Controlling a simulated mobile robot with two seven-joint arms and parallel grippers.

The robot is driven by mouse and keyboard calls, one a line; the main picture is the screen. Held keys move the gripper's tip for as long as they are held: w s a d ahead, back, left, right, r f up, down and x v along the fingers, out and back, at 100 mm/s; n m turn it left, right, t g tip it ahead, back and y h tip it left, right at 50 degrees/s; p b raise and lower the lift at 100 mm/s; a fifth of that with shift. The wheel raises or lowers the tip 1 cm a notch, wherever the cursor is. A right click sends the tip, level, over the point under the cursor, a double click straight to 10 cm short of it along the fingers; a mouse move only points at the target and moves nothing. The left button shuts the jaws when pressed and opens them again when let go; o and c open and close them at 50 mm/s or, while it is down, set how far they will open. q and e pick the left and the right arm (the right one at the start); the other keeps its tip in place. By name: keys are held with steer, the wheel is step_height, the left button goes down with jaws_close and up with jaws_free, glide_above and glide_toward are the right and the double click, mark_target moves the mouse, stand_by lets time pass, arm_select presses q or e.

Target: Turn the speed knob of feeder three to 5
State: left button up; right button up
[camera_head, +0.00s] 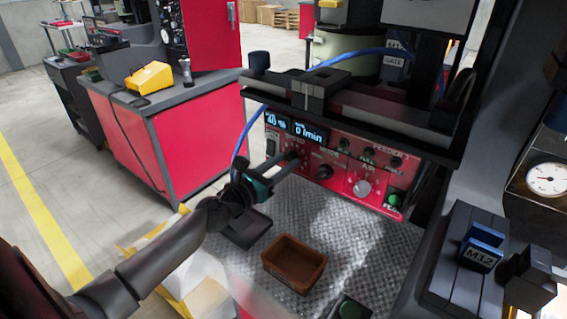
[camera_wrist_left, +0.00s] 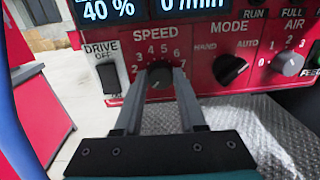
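The red panel of feeder three (camera_head: 345,180) stands at the back of a metal deck. Its black speed knob (camera_wrist_left: 160,76) sits under a SPEED scale reading 1 to 7 in the left wrist view. The display (camera_wrist_left: 112,10) above reads 40 %, and another reads 0 /min. My left gripper (camera_head: 286,160) reaches the panel from the left. Its two grey fingers (camera_wrist_left: 160,84) lie on either side of the speed knob and appear to touch it. The fingers hide the knob's sides, and its pointer is hard to read. My right gripper is not in view.
Right of the speed knob are the mode knob (camera_wrist_left: 231,69) and the grey air knob (camera_wrist_left: 288,63). A drive switch (camera_wrist_left: 108,77) is to its left. A brown bin (camera_head: 294,263) stands on the deck. A blue hose (camera_head: 240,135) hangs left of the panel.

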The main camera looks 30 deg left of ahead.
arm_select(q)
jaws_close()
